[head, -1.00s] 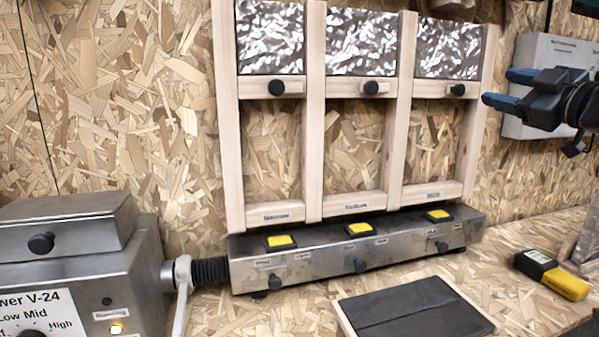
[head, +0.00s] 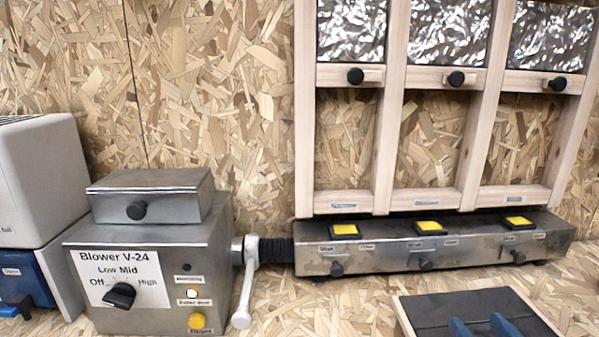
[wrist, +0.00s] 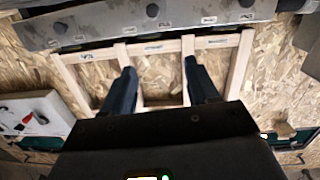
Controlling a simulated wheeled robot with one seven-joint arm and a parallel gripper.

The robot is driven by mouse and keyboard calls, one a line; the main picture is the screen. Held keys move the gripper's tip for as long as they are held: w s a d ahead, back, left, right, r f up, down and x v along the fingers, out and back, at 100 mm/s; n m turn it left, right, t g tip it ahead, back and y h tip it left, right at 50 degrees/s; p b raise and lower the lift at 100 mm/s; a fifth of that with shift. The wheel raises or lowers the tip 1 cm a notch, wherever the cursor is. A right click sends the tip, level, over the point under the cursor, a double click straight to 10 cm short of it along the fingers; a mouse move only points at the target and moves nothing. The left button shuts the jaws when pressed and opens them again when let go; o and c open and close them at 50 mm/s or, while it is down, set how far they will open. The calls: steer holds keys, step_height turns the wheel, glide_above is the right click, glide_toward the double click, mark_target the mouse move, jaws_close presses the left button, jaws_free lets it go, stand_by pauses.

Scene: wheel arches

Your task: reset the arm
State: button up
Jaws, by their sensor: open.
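My gripper (head: 482,327) shows only as two blue fingers at the bottom right edge of the head view, in front of the dark wood-edged panel (head: 450,305). The fingers are apart with nothing between them. In the wrist view, my gripper (wrist: 160,66) is also open and empty, pointing toward the wooden frame (wrist: 188,70). The metal duct box (wrist: 110,22) appears beyond the fingertips there, and the view looks upside down. The rest of my arm is out of the head view.
The blower (head: 150,265) stands at left, joined by a black hose (head: 278,250) to the metal duct box (head: 380,262) with yellow-topped switches. The wooden frame (head: 389,120) with foil panels rises behind it. A white box (head: 40,175) on a blue unit stands far left.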

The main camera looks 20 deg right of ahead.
steer(key=s+a+f+g+y, duration=0.1)
steer(key=s+a+f, duration=0.1)
steer(key=s+a, duration=0.4)
steer(key=s+a+f+y, duration=0.1)
steer(key=s+a+f, duration=0.25)
steer(key=s, duration=0.35)
steer(key=s+a+r+n+y, duration=0.1)
steer(key=s+a, duration=0.1)
steer(key=s, duration=0.4)
steer(key=s+a+r+n+y, duration=0.1)
steer(key=s+a+r, duration=0.1)
steer(key=s, duration=0.5)
steer(key=shift+s+a+n+g+y+p, duration=0.25)
steer(key=shift+a+n+g+y+p, duration=0.05)
steer(key=shift+a+g+y+p, duration=0.1)
